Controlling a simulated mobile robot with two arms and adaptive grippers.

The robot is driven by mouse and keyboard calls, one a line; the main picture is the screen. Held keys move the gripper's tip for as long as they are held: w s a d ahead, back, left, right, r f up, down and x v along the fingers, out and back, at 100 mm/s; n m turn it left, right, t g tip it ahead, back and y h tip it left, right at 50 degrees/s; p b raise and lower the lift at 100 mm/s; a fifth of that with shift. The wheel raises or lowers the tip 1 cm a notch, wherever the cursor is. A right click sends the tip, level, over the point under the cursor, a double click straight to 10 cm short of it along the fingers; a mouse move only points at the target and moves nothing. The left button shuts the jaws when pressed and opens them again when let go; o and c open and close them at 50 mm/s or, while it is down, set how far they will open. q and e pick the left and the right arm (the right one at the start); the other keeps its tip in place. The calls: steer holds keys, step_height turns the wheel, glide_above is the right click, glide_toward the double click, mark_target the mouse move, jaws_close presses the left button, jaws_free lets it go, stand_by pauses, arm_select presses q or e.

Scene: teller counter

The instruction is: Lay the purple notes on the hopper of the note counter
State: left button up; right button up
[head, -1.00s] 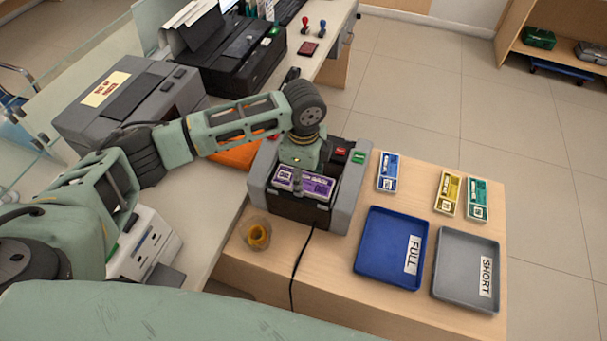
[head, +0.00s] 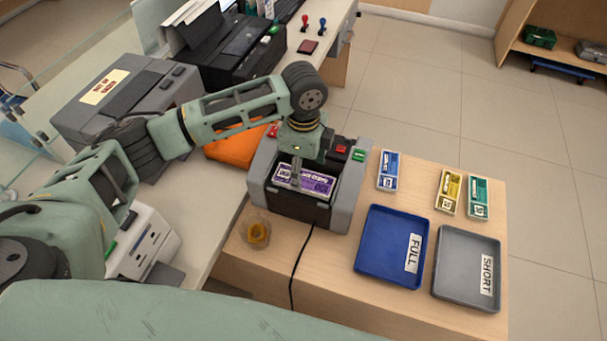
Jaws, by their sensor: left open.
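The purple notes (head: 315,183) lie on the hopper of the note counter (head: 348,195), a grey and black machine on the wooden table. My left gripper (head: 297,178) is open, just above the notes at their left part. Its fingers partly cover them, and I cannot tell whether they still touch. My right gripper is out of view.
A blue FULL tray (head: 378,262) and a grey SHORT tray (head: 450,282) stand empty to the right. Blue (head: 388,170), yellow (head: 449,191) and green (head: 478,197) note bundles lie behind them. A small bowl (head: 257,245) and a black cable (head: 297,262) are near the counter's front.

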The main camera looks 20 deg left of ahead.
mark_target(304, 179)
arm_select(q)
step_height(304, 179, up, 9)
steer(key=b, duration=0.1)
stand_by(0.7)
